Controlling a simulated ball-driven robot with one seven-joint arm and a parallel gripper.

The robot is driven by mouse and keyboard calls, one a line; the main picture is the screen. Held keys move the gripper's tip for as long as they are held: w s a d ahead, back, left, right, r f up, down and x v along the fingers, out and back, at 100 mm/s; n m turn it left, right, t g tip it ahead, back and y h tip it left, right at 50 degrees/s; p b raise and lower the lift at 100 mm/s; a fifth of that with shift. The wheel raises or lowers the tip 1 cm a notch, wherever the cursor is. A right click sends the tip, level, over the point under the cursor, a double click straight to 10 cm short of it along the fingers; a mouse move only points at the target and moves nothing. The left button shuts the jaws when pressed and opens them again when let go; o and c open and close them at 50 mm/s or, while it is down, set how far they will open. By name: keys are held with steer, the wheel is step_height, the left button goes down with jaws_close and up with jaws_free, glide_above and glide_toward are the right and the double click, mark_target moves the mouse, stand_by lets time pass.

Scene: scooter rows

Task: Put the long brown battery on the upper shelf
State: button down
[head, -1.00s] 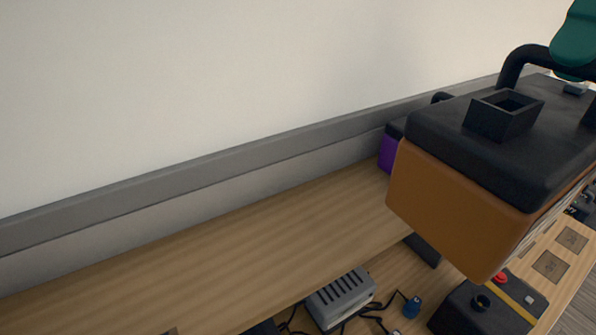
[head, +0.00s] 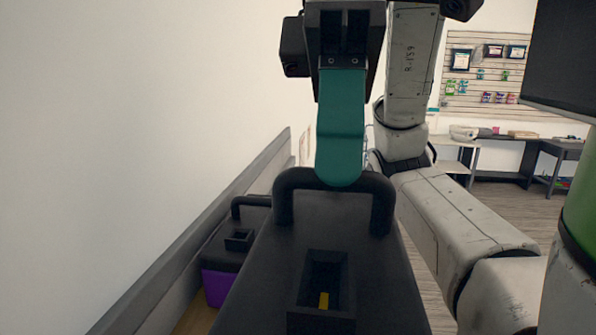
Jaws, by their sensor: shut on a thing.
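The long brown battery (head: 260,275) fills the lower middle of the head view. Its black top shows, with a black carry handle and a square socket with a yellow piece inside; its brown side is out of sight now. My gripper (head: 341,175) has teal fingers that come down at the handle and are shut on it. The upper shelf (head: 196,318) shows only as a small wooden patch at the lower left; the battery hides most of it. I cannot tell the gap between battery and shelf.
A purple battery with a black top (head: 216,286) stands on the shelf, left of the held battery and close to the wall. A grey rail (head: 190,250) runs along the wall. Farther back are a pegboard (head: 490,70), work tables (head: 520,160) and open floor.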

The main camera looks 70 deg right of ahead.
steer(key=shift+w+a+f+b, duration=0.15)
steer(key=shift+w+f+b, duration=0.25)
steer(key=shift+b, duration=0.65)
steer(key=b, duration=0.2)
steer(key=w+a+b, duration=0.1)
steer(key=b, duration=0.1)
steer(key=shift+f, duration=0.2)
steer(key=w+a+f+p, duration=0.1)
steer(key=w+a+f, duration=0.4)
steer(key=w+f, duration=0.5)
steer(key=shift+w+a+f+p, duration=0.15)
steer(key=shift+a+f+p, duration=0.15)
steer(key=shift+f, duration=0.55)
steer(key=c, duration=1.1)
jaws_free()
steer(key=shift+f, duration=0.1)
